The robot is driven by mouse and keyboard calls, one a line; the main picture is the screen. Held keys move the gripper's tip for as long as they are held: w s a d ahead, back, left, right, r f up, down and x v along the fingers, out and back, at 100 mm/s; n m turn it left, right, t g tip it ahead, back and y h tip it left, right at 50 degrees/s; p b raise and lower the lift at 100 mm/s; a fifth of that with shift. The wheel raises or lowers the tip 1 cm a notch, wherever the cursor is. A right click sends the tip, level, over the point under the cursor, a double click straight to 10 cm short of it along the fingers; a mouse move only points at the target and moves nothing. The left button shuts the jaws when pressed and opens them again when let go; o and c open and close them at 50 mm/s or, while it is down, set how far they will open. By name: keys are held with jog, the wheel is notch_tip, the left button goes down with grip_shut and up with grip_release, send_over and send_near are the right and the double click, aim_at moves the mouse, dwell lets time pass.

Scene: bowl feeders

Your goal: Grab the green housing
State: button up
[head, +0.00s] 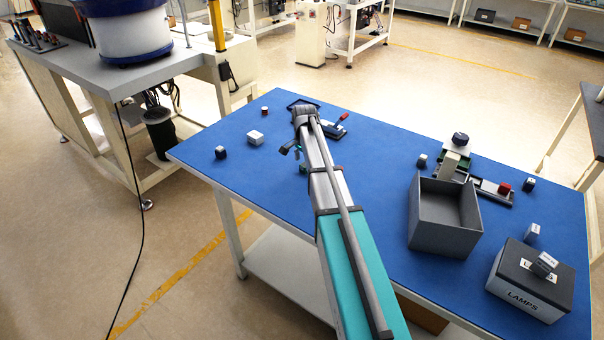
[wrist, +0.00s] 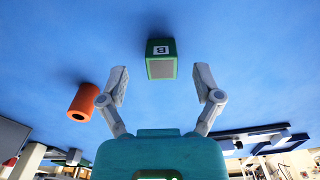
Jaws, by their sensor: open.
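The green housing (wrist: 160,48), a small block with a grey face and a white label marked B, sits on the blue table in the wrist view. My gripper (wrist: 160,84) is open and empty. Its two fingers are spread to the left and right of the housing's line, and the housing is just beyond the fingertips, apart from them.
An orange cylinder (wrist: 83,101) stands left of my left finger in the wrist view. Bare table surrounds the housing.

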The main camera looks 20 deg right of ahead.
jog(key=shift+f+b, duration=0.9)
jog(key=shift+f, duration=0.25)
jog(key=c, duration=1.1)
